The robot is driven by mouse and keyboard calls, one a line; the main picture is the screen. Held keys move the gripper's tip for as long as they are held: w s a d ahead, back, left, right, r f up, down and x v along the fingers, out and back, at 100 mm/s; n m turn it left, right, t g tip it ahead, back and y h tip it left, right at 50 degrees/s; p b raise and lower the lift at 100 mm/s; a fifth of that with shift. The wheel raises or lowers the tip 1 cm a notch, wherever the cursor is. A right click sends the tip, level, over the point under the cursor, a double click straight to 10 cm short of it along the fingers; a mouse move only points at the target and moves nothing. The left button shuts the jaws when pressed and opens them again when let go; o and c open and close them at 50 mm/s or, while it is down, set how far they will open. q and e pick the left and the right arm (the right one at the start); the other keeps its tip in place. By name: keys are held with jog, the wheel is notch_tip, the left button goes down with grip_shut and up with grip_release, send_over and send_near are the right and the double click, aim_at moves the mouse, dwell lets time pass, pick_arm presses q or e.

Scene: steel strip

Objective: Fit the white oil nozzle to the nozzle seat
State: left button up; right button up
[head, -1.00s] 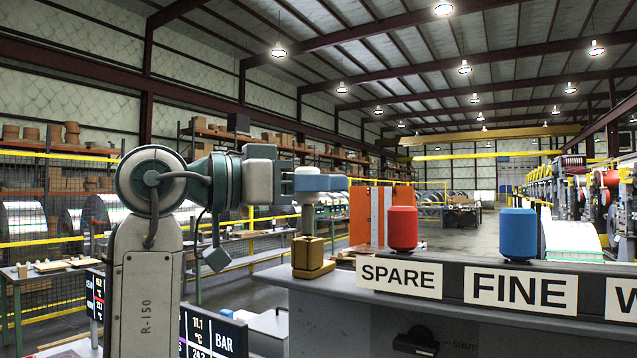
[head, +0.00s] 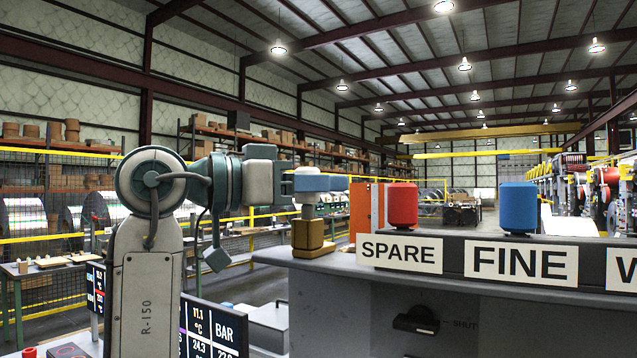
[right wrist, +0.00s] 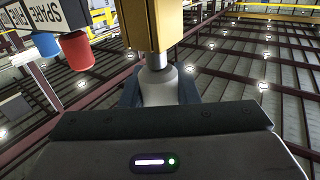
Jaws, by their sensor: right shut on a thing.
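My right gripper (head: 320,184) has blue fingers and points to the right in the head view. It is shut on the white oil nozzle (right wrist: 160,88), whose pale body shows just under the fingers in the head view (head: 308,210). The brass nozzle seat (head: 308,236) stands on the left end of the grey counter, directly below the nozzle. In the right wrist view the nozzle's metal tip meets the face of the brass seat (right wrist: 153,22). How deep the tip sits is hidden. My left gripper is not in view.
A red cylinder (head: 402,206) and a blue cylinder (head: 518,208) stand behind the SPARE (head: 401,253) and FINE (head: 516,264) signs, right of the seat. A black handle (head: 416,322) is on the counter's front.

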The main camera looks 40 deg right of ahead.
jog(key=shift+f+b, duration=0.5)
jog(key=shift+f, duration=0.2)
jog(key=o, duration=1)
jog(key=shift+o, duration=0.2)
